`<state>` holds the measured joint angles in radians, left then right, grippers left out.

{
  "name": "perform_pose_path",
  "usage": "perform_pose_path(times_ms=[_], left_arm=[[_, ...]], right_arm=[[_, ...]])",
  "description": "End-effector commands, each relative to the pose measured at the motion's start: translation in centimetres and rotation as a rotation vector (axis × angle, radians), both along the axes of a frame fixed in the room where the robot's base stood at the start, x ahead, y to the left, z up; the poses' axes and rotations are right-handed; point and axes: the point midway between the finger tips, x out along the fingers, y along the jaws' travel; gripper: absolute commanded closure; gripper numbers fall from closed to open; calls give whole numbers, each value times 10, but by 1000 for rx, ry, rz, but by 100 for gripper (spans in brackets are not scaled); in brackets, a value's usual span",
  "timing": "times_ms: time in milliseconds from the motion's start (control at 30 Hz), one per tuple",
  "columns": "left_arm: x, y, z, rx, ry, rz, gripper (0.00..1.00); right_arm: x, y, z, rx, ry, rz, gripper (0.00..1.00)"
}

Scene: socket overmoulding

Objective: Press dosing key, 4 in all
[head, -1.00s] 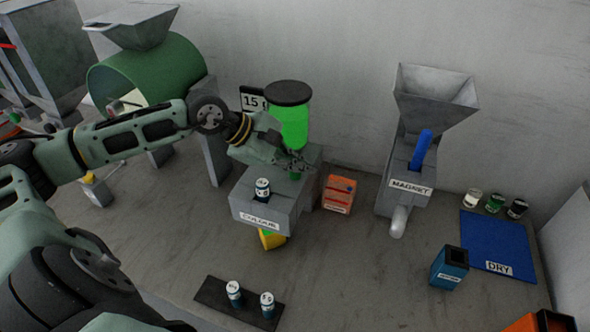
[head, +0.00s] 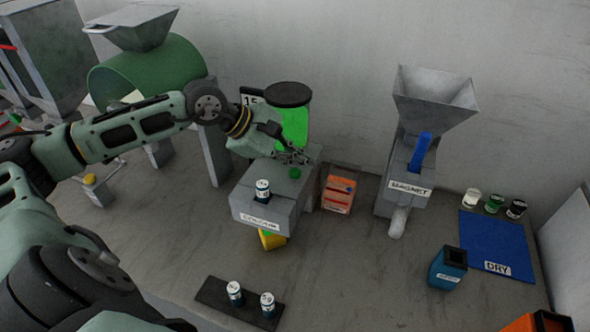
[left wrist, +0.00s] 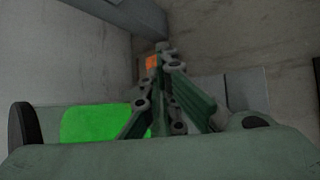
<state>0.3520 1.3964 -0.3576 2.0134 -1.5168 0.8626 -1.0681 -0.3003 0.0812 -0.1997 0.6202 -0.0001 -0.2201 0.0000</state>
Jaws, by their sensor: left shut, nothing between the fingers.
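The grey colour dosing machine (head: 262,210) stands in the middle of the bench, with a green round key (head: 295,173) on its top. A bright green hopper with a dark lid (head: 292,124) stands behind the key. My left gripper (head: 300,159) is shut and empty, just above and behind the key, apart from it. In the left wrist view its closed fingers (left wrist: 166,48) point away from the camera, and the green hopper (left wrist: 95,124) shows at lower left. The key cannot be made out there. My right gripper is not in view.
A white-and-blue cup (head: 262,190) stands on the machine's front. An orange box (head: 339,192) is close on its right, and the magnet unit (head: 402,190) farther right. Two more cups stand on a dark strip (head: 212,291) in front.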

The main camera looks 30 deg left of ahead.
Motion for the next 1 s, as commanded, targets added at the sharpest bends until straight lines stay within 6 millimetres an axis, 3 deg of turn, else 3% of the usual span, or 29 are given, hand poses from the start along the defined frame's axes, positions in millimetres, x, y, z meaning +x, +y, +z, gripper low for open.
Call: perform_pose_path(times_ms=[500,1000], left_arm=[[0,0,48,0,-1,0,100],[0,0,48,0,-1,1,100]], right_arm=[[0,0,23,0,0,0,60],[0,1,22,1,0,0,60]])
